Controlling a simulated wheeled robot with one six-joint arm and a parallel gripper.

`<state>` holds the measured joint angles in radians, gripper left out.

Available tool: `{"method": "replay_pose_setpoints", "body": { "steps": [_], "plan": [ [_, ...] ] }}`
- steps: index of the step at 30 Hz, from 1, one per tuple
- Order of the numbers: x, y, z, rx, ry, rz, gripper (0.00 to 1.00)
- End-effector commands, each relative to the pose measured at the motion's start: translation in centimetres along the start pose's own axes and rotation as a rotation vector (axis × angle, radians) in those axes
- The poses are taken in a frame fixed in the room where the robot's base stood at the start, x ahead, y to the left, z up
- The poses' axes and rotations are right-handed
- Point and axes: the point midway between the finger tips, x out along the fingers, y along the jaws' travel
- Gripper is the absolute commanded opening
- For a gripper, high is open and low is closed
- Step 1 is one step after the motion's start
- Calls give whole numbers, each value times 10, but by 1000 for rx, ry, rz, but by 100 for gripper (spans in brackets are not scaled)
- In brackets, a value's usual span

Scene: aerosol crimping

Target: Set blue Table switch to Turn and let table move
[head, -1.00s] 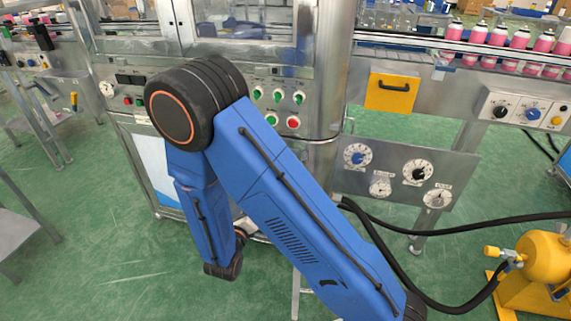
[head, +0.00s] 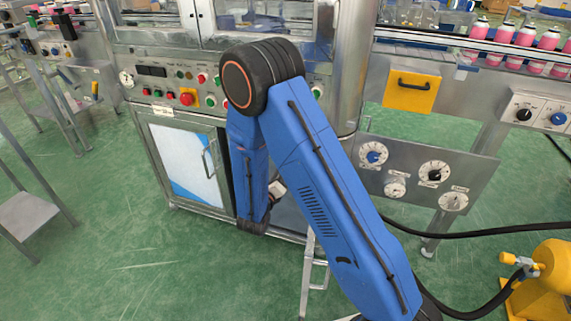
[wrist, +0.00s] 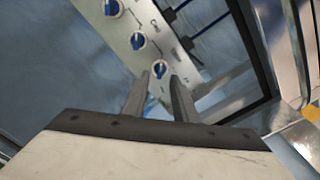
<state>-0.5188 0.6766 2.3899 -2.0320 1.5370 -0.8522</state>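In the wrist view a pale panel carries several blue switches in a slanting row. The upper switch (wrist: 111,7) and middle switch (wrist: 138,40) lie up and left of my fingers. The lower switch (wrist: 160,69) appears at the gap between my fingertips; I cannot tell whether they touch it. The labels are too blurred to tell which one is Table. My gripper (wrist: 159,80) is open, its two fingers apart with nothing clearly held. In the head view my arm hides most of the gripper and this panel.
The steel machine has a front row of buttons, including a red button on yellow (head: 187,97). A cabinet door (head: 183,160) is below. To the right are a dial panel (head: 415,170), a yellow box (head: 411,91) and a yellow tank (head: 545,280) with black hoses. Green floor is open at left.

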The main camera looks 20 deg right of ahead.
Motion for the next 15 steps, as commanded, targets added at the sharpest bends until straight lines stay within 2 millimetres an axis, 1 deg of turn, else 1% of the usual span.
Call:
{"method": "replay_pose_setpoints", "body": {
  "steps": [1,6,10,15],
  "plan": [
    [9,0,-1,0,1,-1,26],
    [32,0,0,1,1,-2,26],
    [42,0,0,0,0,0,26],
    [48,0,0,-1,0,0,26]
  ]
}}
